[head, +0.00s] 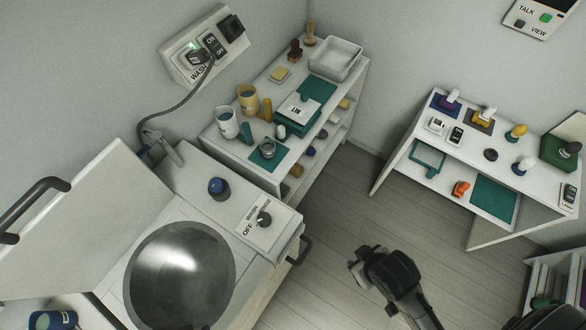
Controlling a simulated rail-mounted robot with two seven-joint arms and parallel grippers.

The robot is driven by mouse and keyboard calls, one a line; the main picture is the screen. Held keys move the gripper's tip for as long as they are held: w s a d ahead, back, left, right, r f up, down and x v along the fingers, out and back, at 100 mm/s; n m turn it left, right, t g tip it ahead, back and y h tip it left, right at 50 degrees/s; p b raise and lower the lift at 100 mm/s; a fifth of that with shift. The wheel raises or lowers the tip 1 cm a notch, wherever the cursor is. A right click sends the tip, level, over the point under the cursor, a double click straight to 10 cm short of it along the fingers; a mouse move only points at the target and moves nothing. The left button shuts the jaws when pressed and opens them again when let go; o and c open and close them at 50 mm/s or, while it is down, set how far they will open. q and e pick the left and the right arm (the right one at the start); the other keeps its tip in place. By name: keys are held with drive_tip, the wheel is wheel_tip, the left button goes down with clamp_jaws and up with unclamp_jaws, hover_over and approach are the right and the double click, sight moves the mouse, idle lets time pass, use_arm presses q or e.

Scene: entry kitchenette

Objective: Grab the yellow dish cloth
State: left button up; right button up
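A small flat pale-yellow square (279,75) lies on the top of the white shelf unit at the back, left of a white bin. It may be the folded yellow dish cloth; it is too small to tell cloth from sponge. My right gripper (360,265) is dark and hangs over the floor at the lower middle, well apart from the yellow square. Its fingers are small and dark, so I cannot tell whether they are open or shut. My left gripper is not in view.
The white shelf unit (222,148) also bears yellow and white mugs (247,98), a white bin (336,58) and a teal mat (318,88). A counter with a round metal basin (180,275) stands in front. A second shelf (407,141) is at right; floor (335,215) between is clear.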

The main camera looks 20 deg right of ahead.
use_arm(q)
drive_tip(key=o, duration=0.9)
